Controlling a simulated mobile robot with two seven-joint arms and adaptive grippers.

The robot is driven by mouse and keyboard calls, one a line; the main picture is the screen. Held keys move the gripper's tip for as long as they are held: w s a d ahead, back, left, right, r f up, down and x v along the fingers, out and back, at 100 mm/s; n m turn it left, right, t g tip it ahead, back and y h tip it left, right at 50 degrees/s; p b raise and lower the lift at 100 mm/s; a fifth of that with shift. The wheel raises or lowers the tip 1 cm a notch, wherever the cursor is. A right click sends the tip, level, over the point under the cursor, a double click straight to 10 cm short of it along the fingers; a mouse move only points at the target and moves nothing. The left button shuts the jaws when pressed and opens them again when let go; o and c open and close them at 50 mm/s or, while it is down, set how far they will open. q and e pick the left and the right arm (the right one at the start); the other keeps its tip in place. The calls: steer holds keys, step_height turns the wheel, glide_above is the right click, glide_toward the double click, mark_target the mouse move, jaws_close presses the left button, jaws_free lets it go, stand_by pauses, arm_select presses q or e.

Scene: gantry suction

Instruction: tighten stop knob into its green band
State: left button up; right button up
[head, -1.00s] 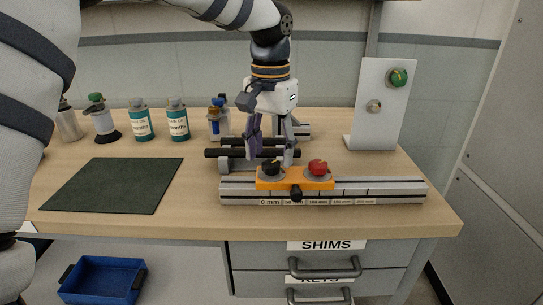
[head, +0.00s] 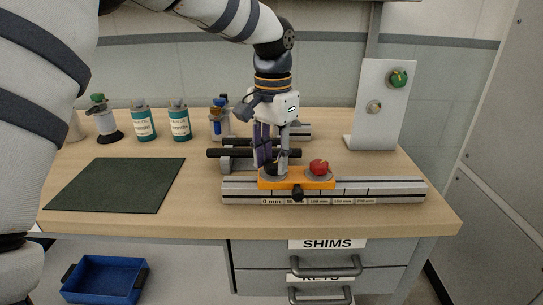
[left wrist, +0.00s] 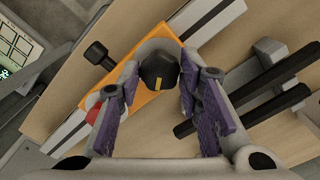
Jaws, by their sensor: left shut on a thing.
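An orange carriage (head: 297,184) sits on a silver rail (head: 385,187) with a millimetre scale. On its left side is a black knob with a yellow mark, which shows well in the left wrist view (left wrist: 158,70). On its right side is a red knob (head: 319,167), and a smaller black knob (head: 298,193) sticks out at its front. My left gripper (head: 272,166) points down and is shut on the black knob with the yellow mark. In the left wrist view the fingers stand on both sides of it. I cannot make out a green band on it.
Dark bars (head: 240,153) lie just behind the rail, close to the gripper. A white upright panel (head: 376,110) with a green knob stands at the back right. Teal cans (head: 143,124) stand at the back left. A dark green mat (head: 115,185) lies empty on the left.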

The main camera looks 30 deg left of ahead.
mark_target(273, 163)
arm_select(q)
steer(key=o, duration=1.2)
steer(key=shift+c, duration=0.2)
step_height(273, 163, up, 12)
